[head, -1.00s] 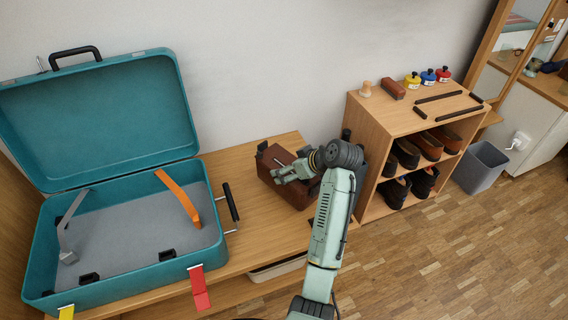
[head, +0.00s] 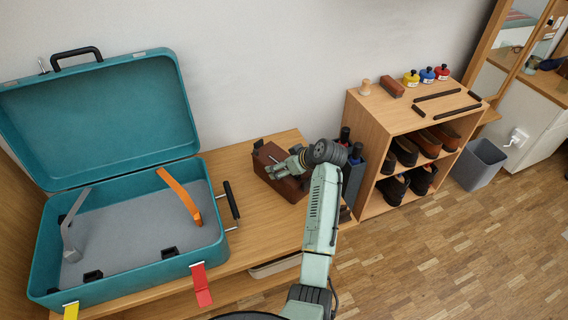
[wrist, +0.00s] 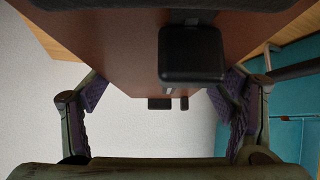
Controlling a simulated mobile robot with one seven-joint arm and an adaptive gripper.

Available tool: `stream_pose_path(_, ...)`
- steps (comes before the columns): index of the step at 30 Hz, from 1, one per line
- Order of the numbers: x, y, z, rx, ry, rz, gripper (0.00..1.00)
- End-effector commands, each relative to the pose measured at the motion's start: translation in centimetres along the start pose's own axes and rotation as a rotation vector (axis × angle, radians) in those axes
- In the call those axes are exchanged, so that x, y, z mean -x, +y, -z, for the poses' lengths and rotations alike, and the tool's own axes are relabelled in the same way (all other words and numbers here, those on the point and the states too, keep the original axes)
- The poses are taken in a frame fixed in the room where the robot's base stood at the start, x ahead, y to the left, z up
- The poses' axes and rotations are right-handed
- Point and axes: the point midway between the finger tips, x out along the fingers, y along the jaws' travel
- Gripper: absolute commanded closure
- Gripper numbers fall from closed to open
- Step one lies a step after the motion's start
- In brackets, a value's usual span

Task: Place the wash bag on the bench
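The wash bag (head: 286,186) is a brown, box-like bag with black fittings. In the head view it is over the wooden bench (head: 246,168), right of the suitcase; whether its whole base touches the bench I cannot tell. My gripper (head: 277,170) is at the bag's upper part, coming from the right. In the wrist view the bag (wrist: 118,45) fills the upper middle, with a black block-shaped part close to the camera. The fingertips are partly hidden.
An open teal suitcase (head: 45,265) stands on the bench to the left, its black handle (head: 231,200) beside the bag. A dark caddy with bottles (head: 355,155) and a shoe rack (head: 358,115) stand to the right. Some bench is bare between suitcase and bag.

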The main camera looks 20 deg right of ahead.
Motion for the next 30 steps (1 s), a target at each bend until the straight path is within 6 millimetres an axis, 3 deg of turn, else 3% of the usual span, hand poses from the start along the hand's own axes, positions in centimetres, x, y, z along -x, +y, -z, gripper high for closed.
stream_pose_path(9,0.0,0.0,0.0,0.000,-0.001,0.001,0.01)
stream_pose_path(20,0.3,0.0,0.2,0.000,-0.001,0.000,0.01)
stream_pose_path(23,1.2,0.1,0.1,0.000,0.001,-0.001,0.01)
stream_pose_path(30,6.1,0.1,0.1,0.001,0.002,-0.004,0.01)
